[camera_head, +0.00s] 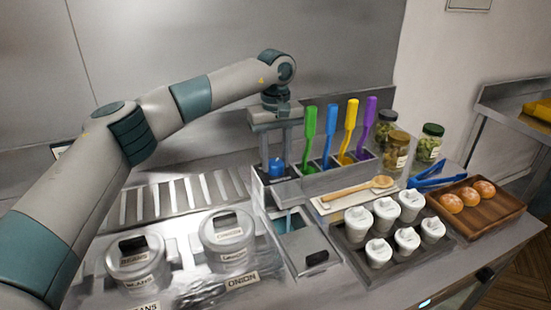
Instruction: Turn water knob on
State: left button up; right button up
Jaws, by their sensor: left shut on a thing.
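My left gripper (276,160) points straight down, with its fingers on either side of the blue water knob (276,168). It is shut on the knob, which stands at the left end of the metal utensil holder. Below the knob is a small metal basin (313,241) with a blue streak (289,221) at its back left that looks like water. The fingers partly hide the knob, so its turn angle is unclear. My right gripper is out of view.
Green, blue, yellow and purple utensils (309,138) stand just right of the gripper. Two lidded pots (228,238) sit front left. A tray of white cups (378,262), a wooden tray of buns (503,206) and jars (429,145) are to the right.

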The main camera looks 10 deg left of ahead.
aim_at(275, 162)
pick_arm(q)
jog(key=o, duration=1)
jog(key=shift+o, duration=0.2)
jog(key=shift+r, duration=0.1)
jog(key=shift+r, duration=0.45)
notch_tip(275, 162, up, 16)
jog(key=b, duration=0.1)
jog(key=shift+r+b, duration=0.25)
jog(key=shift+b, duration=0.15)
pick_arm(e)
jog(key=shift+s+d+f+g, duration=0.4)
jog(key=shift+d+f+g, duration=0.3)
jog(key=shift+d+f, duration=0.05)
pick_arm(q)
jog(key=shift+f, duration=0.1)
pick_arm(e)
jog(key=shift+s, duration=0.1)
